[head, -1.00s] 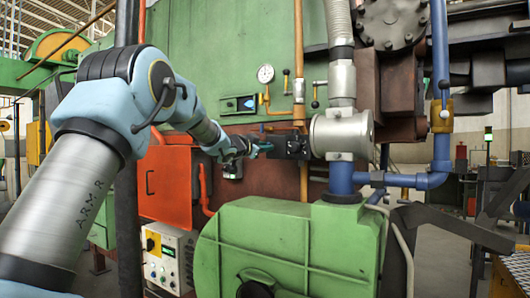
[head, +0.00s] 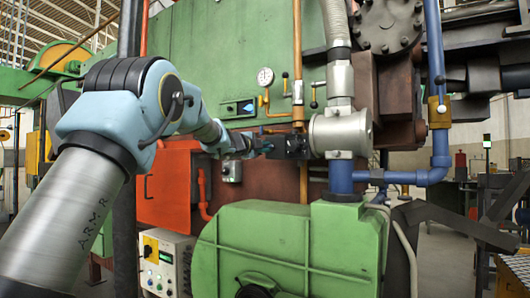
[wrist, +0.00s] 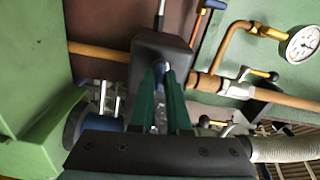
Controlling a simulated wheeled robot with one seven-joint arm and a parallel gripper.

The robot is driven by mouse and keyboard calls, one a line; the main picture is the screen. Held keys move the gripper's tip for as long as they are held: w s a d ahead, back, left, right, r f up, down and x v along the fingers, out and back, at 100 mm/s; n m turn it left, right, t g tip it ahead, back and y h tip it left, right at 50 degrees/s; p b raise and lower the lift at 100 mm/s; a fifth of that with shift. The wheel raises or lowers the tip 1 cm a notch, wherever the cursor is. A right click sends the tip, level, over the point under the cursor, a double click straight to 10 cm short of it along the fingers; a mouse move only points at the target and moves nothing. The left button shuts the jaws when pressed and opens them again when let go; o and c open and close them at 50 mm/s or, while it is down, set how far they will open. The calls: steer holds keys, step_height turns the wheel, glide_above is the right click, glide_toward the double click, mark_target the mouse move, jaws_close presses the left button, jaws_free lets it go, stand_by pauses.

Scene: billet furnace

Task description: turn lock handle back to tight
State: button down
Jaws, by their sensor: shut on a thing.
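A dark block (head: 290,146) sits on the left of the grey metal cylinder in the head view; the same dark block (wrist: 163,55) fills the middle of the wrist view. My gripper (head: 264,147) reaches it from the left. In the wrist view my gripper (wrist: 161,78) has its two green fingers close together on a small bluish-grey piece, the lock handle (wrist: 160,68), at the block's near face. The fingers cover most of the handle, so its angle cannot be told.
A grey cylinder (head: 340,134) with a blue pipe stands just right of the block. A green housing (head: 295,245) lies below. An orange door (head: 167,185) is at the left. A gauge (head: 265,77) and copper pipe (head: 298,60) are above.

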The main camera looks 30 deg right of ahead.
steer(key=shift+m, duration=0.7)
steer(key=shift+b, duration=0.35)
steer(key=c, duration=0.9)
jaws_free()
steer(key=shift+a, duration=0.1)
steer(key=b+v, duration=0.3)
steer(key=v, duration=0.7)
steer(key=shift+s+a, duration=0.2)
steer(key=shift+a, duration=0.1)
